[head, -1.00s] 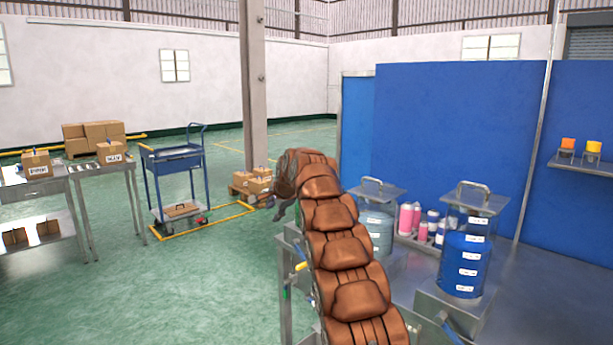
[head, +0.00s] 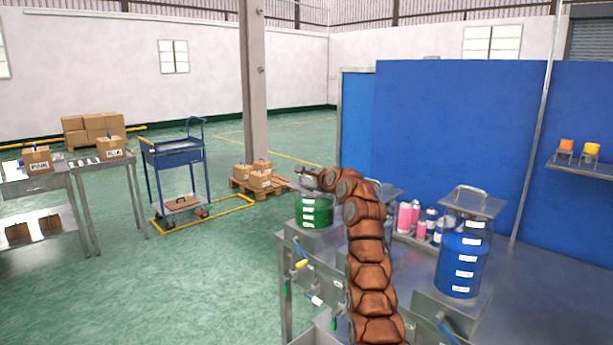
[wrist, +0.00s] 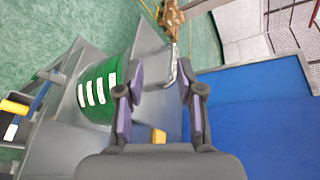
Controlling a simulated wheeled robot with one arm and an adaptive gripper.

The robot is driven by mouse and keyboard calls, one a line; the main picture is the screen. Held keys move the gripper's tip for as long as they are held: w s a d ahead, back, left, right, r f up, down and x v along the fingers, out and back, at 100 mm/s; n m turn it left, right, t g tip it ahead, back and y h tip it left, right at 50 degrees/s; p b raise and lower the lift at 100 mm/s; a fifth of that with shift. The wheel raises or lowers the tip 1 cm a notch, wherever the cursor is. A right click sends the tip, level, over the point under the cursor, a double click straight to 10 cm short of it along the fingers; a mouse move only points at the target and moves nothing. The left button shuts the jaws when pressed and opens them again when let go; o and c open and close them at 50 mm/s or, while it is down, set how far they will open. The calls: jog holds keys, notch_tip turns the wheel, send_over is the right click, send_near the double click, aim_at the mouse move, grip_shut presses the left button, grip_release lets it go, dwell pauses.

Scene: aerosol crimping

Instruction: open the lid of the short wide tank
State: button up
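The short wide tank (head: 314,214) holds green contents with white labels and stands on the metal bench left of my arm. In the wrist view the tank (wrist: 98,92) appears sideways, with its flat grey lid (wrist: 150,62) on top. The lid's metal handle (wrist: 173,68) lies between my fingers, nearer the right one. My gripper (wrist: 161,78) is open, its two fingers apart on either side of the handle. I cannot tell whether either finger touches it. In the head view my gripper (head: 308,178) is small and sits just above the lid.
A tall blue tank (head: 462,262) with a handled lid stands to the right. Another tank behind my arm is mostly hidden. Pink and white cans (head: 410,217) stand between them. A blue wall (head: 460,130) closes off the back. Open green floor (head: 235,280) lies left.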

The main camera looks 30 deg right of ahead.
aim_at(307, 176)
jog(key=shift+s+d+r+m+t, duration=0.2)
jog(key=shift+s+d+m+t, duration=0.1)
jog(key=shift+s+d, duration=0.15)
jog(key=shift+s+d+r+m+t, duration=0.2)
jog(key=shift+s+d+m, duration=0.1)
jog(key=shift+s+d, duration=0.15)
jog(key=shift+w+p, duration=0.4)
jog(key=shift+p, duration=0.25)
jog(key=shift+p+x, duration=0.75)
jog(key=shift+p, duration=0.05)
jog(key=shift+w+f, duration=0.15)
jog(key=shift+w, duration=0.35)
jog(key=shift+p+x, duration=0.5)
jog(key=shift+x, duration=0.5)
jog(key=shift+w+p, duration=0.4)
jog(key=shift+w+f+p, duration=0.1)
jog(key=shift+w+p, duration=0.2)
jog(key=shift+w, duration=0.1)
jog(key=shift+w+d+f, duration=0.15)
jog(key=shift+w+f, duration=0.1)
jog(key=shift+w, duration=0.05)
